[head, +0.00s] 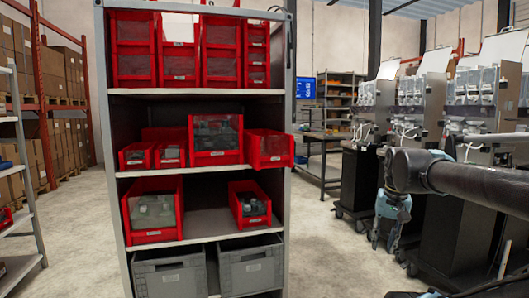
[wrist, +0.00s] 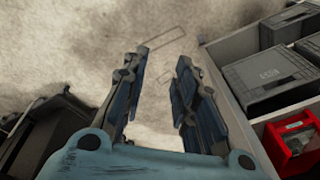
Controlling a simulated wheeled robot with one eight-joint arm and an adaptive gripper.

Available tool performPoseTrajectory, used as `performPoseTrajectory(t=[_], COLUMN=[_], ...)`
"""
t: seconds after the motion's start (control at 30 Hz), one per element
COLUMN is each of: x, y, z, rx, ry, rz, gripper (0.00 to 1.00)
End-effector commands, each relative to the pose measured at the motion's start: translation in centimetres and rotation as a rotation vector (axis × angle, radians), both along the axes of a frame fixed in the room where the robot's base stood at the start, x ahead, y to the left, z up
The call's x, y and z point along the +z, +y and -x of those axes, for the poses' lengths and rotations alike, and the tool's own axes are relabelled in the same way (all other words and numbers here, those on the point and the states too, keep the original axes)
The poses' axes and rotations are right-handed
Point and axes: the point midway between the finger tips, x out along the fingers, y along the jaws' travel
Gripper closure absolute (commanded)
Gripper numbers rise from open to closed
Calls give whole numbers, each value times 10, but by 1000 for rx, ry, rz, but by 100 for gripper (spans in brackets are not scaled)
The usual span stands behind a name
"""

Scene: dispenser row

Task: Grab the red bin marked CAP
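Several red bins stand on a grey shelf rack in the head view. The second shelf holds a large bin (head: 216,156), two small bins (head: 138,163) (head: 170,160) to its left, and one (head: 270,163) at its right that juts past the shelf front. The third shelf holds a left bin (head: 153,233) and a right bin (head: 250,221). More red bins (head: 135,70) fill the top shelf. Their labels are too small to read, so I cannot tell which says CAP. My gripper (head: 384,240) hangs right of the rack, empty; its fingers are apart in the wrist view (wrist: 162,58).
Grey crates (head: 170,288) (head: 252,278) fill the rack's bottom. The wrist view shows a grey crate (wrist: 268,76) and a red bin (wrist: 290,148) at right. Dispenser machines (head: 420,95) on black stands line the right.

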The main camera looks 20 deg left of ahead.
Motion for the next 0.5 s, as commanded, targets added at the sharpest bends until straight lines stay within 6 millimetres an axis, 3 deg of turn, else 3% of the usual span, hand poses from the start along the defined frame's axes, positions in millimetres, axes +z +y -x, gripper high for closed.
performPoseTrajectory(t=[0.03,0.1,0.5], x=[26,56,216], y=[9,22,106], z=[-15,-32,-120], rx=[-27,-72,-326], ry=[11,30,166], rz=[-18,-45,-164], gripper=[73,73,73])
